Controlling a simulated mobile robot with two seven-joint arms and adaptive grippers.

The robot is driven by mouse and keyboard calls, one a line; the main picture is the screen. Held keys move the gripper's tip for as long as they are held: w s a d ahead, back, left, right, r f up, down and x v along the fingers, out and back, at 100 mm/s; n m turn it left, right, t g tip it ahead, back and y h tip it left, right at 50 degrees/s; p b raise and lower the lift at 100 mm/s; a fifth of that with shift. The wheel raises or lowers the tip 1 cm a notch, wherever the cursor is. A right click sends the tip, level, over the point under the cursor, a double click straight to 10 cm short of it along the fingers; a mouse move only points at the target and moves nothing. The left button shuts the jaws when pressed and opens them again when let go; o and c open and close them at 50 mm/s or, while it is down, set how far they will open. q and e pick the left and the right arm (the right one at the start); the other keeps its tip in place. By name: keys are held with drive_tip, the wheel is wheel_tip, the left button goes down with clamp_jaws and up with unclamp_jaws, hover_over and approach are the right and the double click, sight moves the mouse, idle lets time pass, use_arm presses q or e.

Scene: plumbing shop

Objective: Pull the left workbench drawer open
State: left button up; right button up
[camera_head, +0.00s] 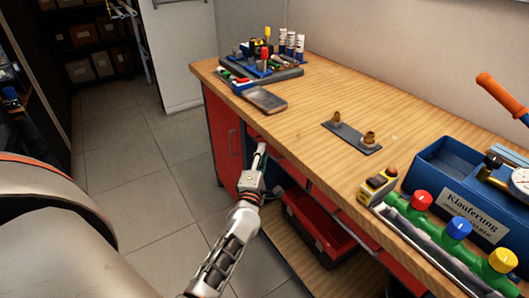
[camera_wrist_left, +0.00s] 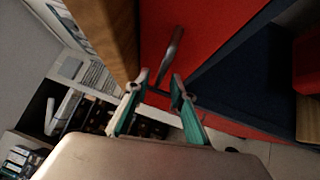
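The wooden-topped workbench (camera_head: 310,110) runs along the wall. In the head view, my left gripper (camera_head: 259,161) is at its front edge, just below the top, and hides most of the left drawer front there. In the left wrist view, a red front (camera_wrist_left: 215,28) with a grey bar handle (camera_wrist_left: 173,50) is straight ahead. The left gripper's fingertips (camera_wrist_left: 160,82) are apart, with the handle's near end between or just beyond them; contact cannot be told. No drawer opening shows. My right gripper is not in view.
A red cabinet door (camera_head: 223,135) stands left of the gripper. A red toolbox (camera_head: 318,225) sits on the lower shelf. On the bench are a tool tray (camera_head: 285,74), a plate with brass fittings (camera_head: 351,138), a blue crate (camera_head: 430,172) and a valve manifold (camera_head: 440,240). The tiled floor (camera_head: 150,180) is clear.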

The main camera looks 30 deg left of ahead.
use_arm(q)
drive_tip(key=shift+x, duration=0.75)
clamp_jaws()
